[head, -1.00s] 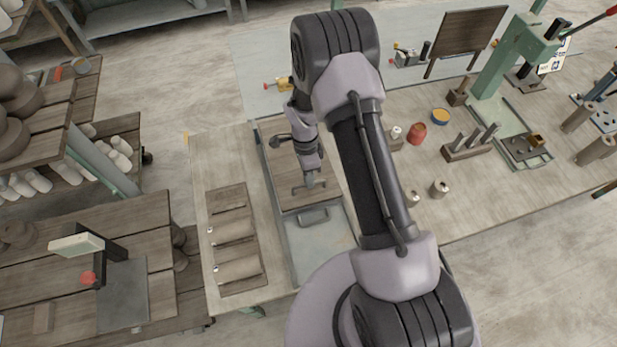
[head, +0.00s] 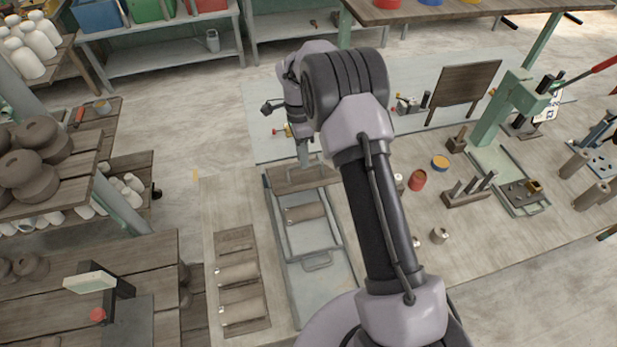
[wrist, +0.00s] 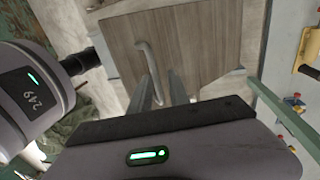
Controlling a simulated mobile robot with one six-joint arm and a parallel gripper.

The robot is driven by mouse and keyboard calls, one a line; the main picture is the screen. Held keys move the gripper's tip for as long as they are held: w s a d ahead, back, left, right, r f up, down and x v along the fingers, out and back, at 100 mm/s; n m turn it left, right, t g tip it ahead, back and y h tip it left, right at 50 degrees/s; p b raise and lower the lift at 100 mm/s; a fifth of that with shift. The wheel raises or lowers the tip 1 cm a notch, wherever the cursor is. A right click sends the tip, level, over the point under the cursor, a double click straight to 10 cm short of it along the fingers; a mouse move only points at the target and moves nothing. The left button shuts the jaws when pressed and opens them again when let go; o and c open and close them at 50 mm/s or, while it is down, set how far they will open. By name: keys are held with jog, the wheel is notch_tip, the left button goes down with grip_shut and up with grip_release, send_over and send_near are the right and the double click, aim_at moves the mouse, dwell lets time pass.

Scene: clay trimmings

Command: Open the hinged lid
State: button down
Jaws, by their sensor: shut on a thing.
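The hinged wooden lid (head: 292,179) stands raised and steeply tilted at the far end of a grey case (head: 279,228). It also shows in the wrist view (wrist: 205,35). My gripper (head: 304,160) is at the lid's raised edge. In the wrist view, my gripper's two fingers (wrist: 162,90) are shut on the lid's grey bar handle (wrist: 144,58). The opened case shows a brown rolled or block-like item (head: 306,213) inside. A grey handle (head: 317,261) lies flat near the case's front part. The hinge is hidden.
A wooden tray (head: 245,330) with several clay pieces lies left of the case. Bare bench surface lies front right.

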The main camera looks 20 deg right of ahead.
jog(key=w, duration=0.1)
jog(key=w+r+p, duration=0.1)
jog(key=w, duration=0.1)
jog(key=w+r+p, duration=0.1)
jog(key=w, duration=0.1)
jog(key=shift+w+r, duration=0.1)
jog(key=shift+r, duration=0.15)
jog(key=c, duration=1.5)
grip_release()
jog(key=shift+f, duration=0.1)
jog(key=shift+o, duration=0.3)
jog(key=shift+w+f, duration=0.2)
jog(key=shift+w, duration=0.3)
jog(key=shift+o, duration=1.4)
jog(key=shift+w+f, duration=0.1)
jog(key=shift+w, duration=0.2)
jog(key=shift+s+r, duration=0.25)
jog(key=shift+s, duration=0.15)
jog(key=c, duration=0.3)
jog(key=shift+c, duration=0.2)
jog(key=shift+w, duration=0.15)
